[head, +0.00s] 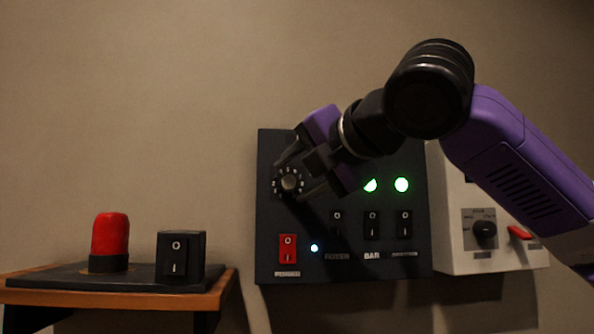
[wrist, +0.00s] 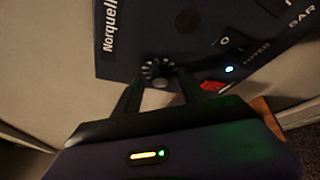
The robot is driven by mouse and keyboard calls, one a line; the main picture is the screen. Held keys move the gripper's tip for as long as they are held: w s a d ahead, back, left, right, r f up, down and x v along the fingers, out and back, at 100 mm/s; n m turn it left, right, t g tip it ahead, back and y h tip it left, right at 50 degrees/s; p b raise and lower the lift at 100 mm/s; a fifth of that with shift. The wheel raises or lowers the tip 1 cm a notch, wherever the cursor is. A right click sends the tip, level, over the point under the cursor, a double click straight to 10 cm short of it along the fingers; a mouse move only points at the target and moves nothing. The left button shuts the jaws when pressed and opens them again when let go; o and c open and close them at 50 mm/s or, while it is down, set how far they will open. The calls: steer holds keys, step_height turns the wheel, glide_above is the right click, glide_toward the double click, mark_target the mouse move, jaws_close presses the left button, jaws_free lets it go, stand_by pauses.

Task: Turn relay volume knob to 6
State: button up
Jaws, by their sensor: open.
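The volume knob (head: 290,181) is a round dial with a grey cap and white numerals around it, at the upper left of the dark panel (head: 270,240). No label naming it relay is readable. My gripper (head: 299,173) is at the panel with its fingers apart on either side of the knob. In the wrist view the knob (wrist: 157,70) lies between the two fingertips of my gripper (wrist: 165,80). I cannot tell whether the fingers touch it. The knob's pointer and its number are too small to read.
Below the knob are a red rocker switch (head: 287,248) and several black switches (head: 371,225). Green lights (head: 401,185) glow at the right. A white box (head: 452,225) with a black knob (head: 484,230) adjoins.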

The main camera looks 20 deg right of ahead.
steer(key=shift+w, duration=0.2)
steer(key=shift+c, duration=0.4)
jaws_close()
steer(key=shift+f, duration=0.1)
steer(key=shift+f+b, duration=0.1)
steer(key=shift+b, duration=0.2)
